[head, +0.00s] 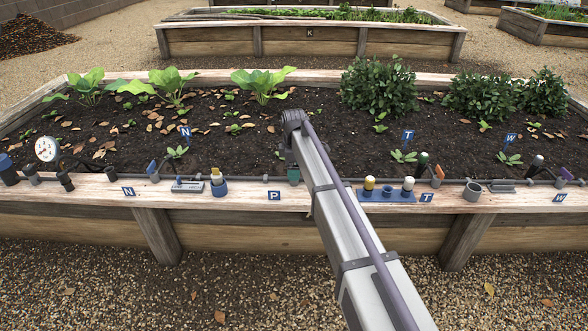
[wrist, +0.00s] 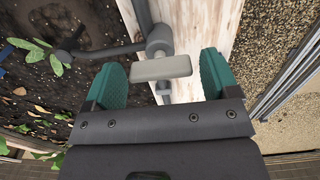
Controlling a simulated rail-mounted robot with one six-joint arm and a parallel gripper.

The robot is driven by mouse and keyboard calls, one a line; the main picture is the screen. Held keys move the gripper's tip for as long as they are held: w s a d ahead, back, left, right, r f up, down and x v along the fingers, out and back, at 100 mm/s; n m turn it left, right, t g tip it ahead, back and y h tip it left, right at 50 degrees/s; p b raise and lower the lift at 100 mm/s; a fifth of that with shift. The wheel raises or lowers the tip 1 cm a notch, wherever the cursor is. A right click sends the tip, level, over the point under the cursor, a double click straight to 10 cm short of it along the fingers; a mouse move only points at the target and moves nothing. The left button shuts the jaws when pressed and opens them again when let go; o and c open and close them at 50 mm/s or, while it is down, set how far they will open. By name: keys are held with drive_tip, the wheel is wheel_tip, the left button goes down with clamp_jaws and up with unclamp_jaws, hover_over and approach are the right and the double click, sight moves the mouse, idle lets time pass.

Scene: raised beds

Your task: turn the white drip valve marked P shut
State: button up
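In the wrist view the white valve handle (wrist: 162,68) is a pale, flat bar on a grey pipe fitting (wrist: 159,40). It lies crosswise to the pipe running up and down that picture. My gripper (wrist: 164,62) is open, with one teal finger on each side of the handle and a small gap at each end. My arm hides the white valve there.
Soil and plants lie behind.

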drive_tip(key=c, duration=0.7)
drive_tip(key=shift+m, duration=0.5)
drive_tip(key=m, duration=0.3)
drive_tip(key=shift+m, duration=0.4)
drive_tip(key=m, duration=1.3)
